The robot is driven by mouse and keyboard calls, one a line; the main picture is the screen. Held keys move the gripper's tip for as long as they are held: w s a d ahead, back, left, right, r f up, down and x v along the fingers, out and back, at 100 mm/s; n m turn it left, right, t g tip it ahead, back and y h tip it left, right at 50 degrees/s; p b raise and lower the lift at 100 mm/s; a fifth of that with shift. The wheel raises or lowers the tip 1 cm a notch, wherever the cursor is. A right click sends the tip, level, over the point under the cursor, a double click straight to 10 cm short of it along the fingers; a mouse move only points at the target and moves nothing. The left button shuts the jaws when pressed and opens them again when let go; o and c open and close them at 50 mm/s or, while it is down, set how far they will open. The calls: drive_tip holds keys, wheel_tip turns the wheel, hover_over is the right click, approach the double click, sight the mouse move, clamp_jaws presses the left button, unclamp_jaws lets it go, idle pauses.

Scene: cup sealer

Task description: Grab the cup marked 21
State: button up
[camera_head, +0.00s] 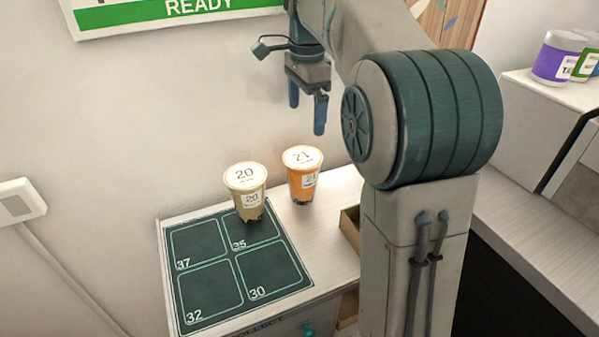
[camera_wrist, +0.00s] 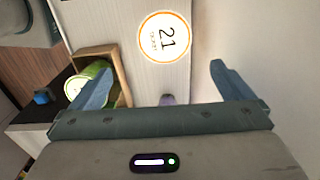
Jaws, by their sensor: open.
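The cup marked 21 (camera_head: 303,174) is orange with a white lid and stands upright on the light counter, just right of the cup marked 20 (camera_head: 246,190). In the wrist view the round lid of cup 21 (camera_wrist: 165,37) shows from above, beyond the fingertips and between their lines. My gripper (camera_head: 306,115) is open and empty, above cup 21 and apart from it. Its two blue fingers also show in the wrist view (camera_wrist: 158,80).
Cup 20 stands at square 35 of the dark mat (camera_head: 215,265). A wooden box (camera_wrist: 122,75) holding a green-rimmed item (camera_wrist: 92,85) is beside cup 21. The wall is close behind the cups. Labelled containers (camera_head: 558,57) stand far right.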

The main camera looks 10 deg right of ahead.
drive_tip(key=w+m, duration=0.1)
hover_over(301, 157)
drive_tip(key=f, duration=0.8)
drive_tip(key=shift+w+d+f+b, duration=0.1)
drive_tip(key=shift+w+d+b, duration=0.05)
drive_tip(key=shift+d+b, duration=0.15)
drive_tip(key=shift+s+a+f, duration=0.1)
drive_tip(key=shift+a+f, duration=0.05)
drive_tip(key=shift+f, duration=1.2)
drive_tip(key=shift+s+a+f, duration=0.1)
drive_tip(key=shift+a+f, duration=0.05)
drive_tip(key=shift+f, duration=1.15)
drive_tip(key=c, duration=1.6)
drive_tip(key=shift+r, duration=0.1)
drive_tip(key=shift+c, duration=0.2)
